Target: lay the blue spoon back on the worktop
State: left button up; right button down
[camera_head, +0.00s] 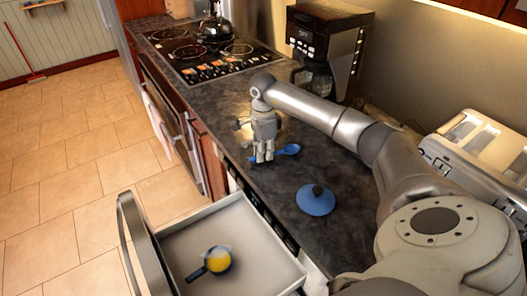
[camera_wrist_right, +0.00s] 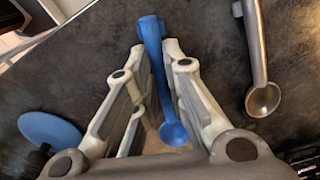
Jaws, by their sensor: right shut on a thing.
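The blue spoon (camera_head: 288,149) is at the worktop (camera_head: 237,176), between the stove and a blue lid. My right gripper (camera_head: 263,158) points down over the worktop and is shut on the spoon. In the right wrist view the spoon (camera_wrist_right: 150,30) runs between the fingertips of my right gripper (camera_wrist_right: 155,48), with its bowl end toward the palm. The spoon is very near the worktop; I cannot tell whether it touches it. My left gripper is not in view.
The blue lid (camera_head: 316,203) lies on the worktop nearby. A metal spoon (camera_wrist_right: 262,97) lies beside my gripper. A coffee machine (camera_head: 322,45) and toaster (camera_head: 470,140) stand behind.

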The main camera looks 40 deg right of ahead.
jog(key=shift+f, duration=0.35)
jog(key=c, duration=1.4)
grip_release()
jog(key=shift+r, duration=0.1)
notch_tip(320, 180, up, 12)
jog(key=shift+f, duration=0.1)
jog(key=shift+f, duration=0.1)
